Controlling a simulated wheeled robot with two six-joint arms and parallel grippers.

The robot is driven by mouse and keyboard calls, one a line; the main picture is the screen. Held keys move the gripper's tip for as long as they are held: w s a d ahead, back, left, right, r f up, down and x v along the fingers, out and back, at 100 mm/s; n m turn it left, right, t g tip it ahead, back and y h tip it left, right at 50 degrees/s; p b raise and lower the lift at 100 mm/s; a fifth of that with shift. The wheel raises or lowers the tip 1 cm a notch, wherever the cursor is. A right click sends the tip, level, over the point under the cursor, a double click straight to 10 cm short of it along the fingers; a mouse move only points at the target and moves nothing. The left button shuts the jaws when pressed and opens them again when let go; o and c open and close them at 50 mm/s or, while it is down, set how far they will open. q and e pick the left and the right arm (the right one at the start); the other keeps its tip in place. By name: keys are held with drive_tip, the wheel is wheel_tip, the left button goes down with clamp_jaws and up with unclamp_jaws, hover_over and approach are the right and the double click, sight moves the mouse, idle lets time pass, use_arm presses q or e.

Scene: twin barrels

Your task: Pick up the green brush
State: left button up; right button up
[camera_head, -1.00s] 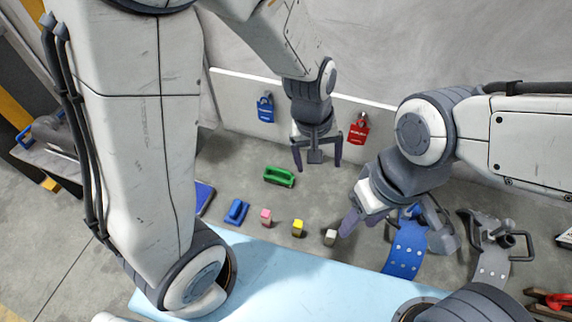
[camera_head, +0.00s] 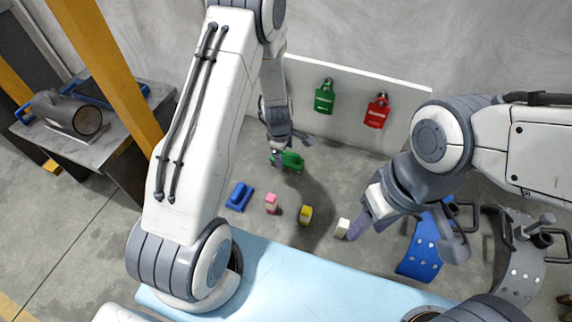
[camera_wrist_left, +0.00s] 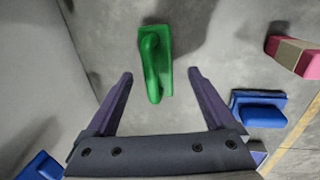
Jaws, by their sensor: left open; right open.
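The green brush (camera_head: 292,161) lies on the grey surface near the back panel, partly covered by my left gripper (camera_head: 292,149) in the head view. In the left wrist view the green brush (camera_wrist_left: 156,62) lies upright in the picture, its raised handle showing. My left gripper (camera_wrist_left: 158,80) is open there, with its two purple fingers on either side of the brush's lower end and no contact seen. My right gripper (camera_head: 362,222) is open, beside a white block (camera_head: 342,228); its fingers are only partly visible.
A blue brush (camera_head: 239,196), a pink block (camera_head: 271,203) and a yellow block (camera_head: 306,215) lie in front of the green brush. A blue curved plate (camera_head: 424,250) is at the right.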

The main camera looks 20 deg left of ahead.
use_arm(q)
drive_tip(key=f+b, duration=0.1)
drive_tip(key=f, duration=0.1)
drive_tip(key=w+f+b, duration=0.1)
drive_tip(key=f, duration=0.2)
drive_tip(key=shift+w+d+b, duration=0.1)
drive_tip(key=shift+b, duration=0.25)
drive_tip(key=shift+r, duration=0.1)
clamp_jaws()
drive_tip(key=shift+r, duration=0.1)
wheel_tip(320, 180, up, 11)
drive_tip(key=p, duration=1)
wheel_tip(320, 180, up, 6)
drive_tip(key=f+p, duration=0.1)
drive_tip(key=p, duration=0.1)
hover_over(287, 160)
drive_tip(key=shift+w+r, duration=0.1)
drive_tip(key=shift+r, duration=0.8)
